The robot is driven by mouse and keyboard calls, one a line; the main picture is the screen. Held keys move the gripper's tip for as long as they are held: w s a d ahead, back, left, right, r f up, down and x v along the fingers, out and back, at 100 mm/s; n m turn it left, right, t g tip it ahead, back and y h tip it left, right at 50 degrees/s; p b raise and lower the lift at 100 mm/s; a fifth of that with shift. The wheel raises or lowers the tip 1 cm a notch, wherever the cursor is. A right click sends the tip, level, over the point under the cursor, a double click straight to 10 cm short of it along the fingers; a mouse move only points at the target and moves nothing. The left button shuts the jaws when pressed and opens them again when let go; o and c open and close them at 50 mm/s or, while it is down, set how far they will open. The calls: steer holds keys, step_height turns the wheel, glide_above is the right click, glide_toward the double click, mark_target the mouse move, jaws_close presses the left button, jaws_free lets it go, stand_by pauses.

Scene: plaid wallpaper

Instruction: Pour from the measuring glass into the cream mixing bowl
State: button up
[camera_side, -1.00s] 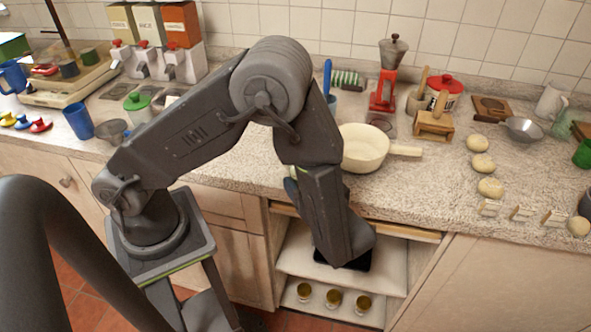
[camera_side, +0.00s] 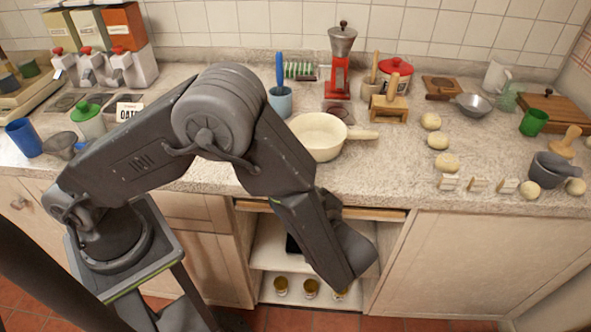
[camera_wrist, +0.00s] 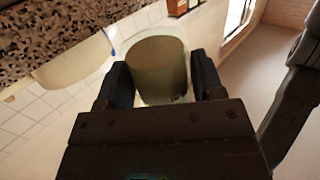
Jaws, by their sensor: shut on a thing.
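The cream mixing bowl (camera_side: 318,137), with a side handle, stands upright on the counter behind my arm. Part of it also shows at the left of the wrist view (camera_wrist: 75,68). My gripper (camera_wrist: 158,82) is shut on the measuring glass (camera_wrist: 158,62), one dark finger on each side of it. The glass looks like a plain, dull-toned cylinder; I cannot make out its contents. In the side view my arm hides the glass and most of the gripper, below the counter's front edge and in front of the open shelves.
Several dough balls (camera_side: 445,162) and a mortar (camera_side: 543,170) lie to the right. Small glasses (camera_side: 281,287) stand on the lower shelf (camera_side: 268,298).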

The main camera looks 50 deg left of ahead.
steer(key=w+a+r+m+t+h, duration=0.9)
steer(key=w+a+r+m+t, duration=0.45)
steer(key=a+r, duration=0.45)
steer(key=f, duration=0.2)
steer(key=d+f+n, duration=0.1)
steer(key=f, duration=0.1)
steer(key=d+f+n+y, duration=0.1)
steer(key=f, duration=0.2)
steer(key=shift+f+t, duration=0.1)
steer(key=shift+t, duration=0.25)
steer(key=shift+s+a+f+n+g+y, duration=0.2)
steer(key=shift+s+a+n+g+y, duration=0.15)
steer(key=shift+s+n+g+y, duration=0.3)
steer(key=shift+s+a+f+n+g+y, duration=0.2)
steer(key=shift+s+a+n+g+y, duration=0.2)
steer(key=shift+s+n+y, duration=0.35)
